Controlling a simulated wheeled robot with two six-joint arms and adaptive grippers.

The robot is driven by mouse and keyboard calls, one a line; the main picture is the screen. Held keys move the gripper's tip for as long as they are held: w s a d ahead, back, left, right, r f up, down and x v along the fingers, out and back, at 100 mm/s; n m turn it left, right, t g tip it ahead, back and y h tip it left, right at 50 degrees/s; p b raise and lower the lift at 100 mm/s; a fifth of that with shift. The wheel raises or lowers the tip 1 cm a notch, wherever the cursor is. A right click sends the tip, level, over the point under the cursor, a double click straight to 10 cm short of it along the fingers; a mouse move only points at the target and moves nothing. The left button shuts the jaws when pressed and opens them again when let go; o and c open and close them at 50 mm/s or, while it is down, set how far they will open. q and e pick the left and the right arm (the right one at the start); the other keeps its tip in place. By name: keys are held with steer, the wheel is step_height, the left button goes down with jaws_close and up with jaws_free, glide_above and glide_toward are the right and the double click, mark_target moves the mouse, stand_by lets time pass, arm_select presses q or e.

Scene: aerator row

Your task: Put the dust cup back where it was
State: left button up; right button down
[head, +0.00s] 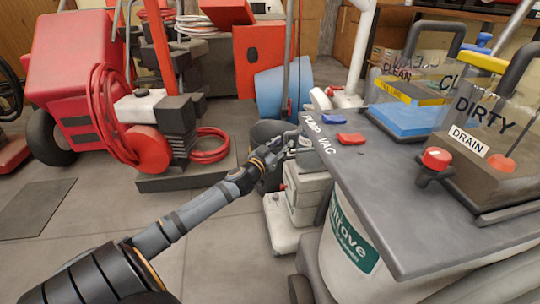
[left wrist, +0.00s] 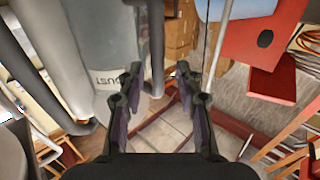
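A grey, partly see-through cylinder marked with lettering that reads like DUST, upside down (left wrist: 105,50), stands at the upper left in the left wrist view; it looks like the dust cup. In the head view my left gripper (head: 290,143) is by the bench's left edge, above a pale grey upright machine (head: 310,195). The cup is not clear there. My right gripper is not in view.
A grey bench top (head: 400,190) with a clear CLEAN tank (head: 398,85) and a DIRTY tank (head: 490,125) fills the right. Blue (head: 333,119) and red (head: 351,138) pieces lie at its edge. A red hose machine (head: 130,120) stands left. Open floor lies in front.

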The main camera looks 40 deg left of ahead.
arm_select(q)
steer(key=s+d+p, duration=0.1)
steer(key=s+p, duration=0.3)
steer(key=s, duration=0.5)
steer(key=shift+s+p, duration=0.15)
steer(key=shift+p, duration=0.25)
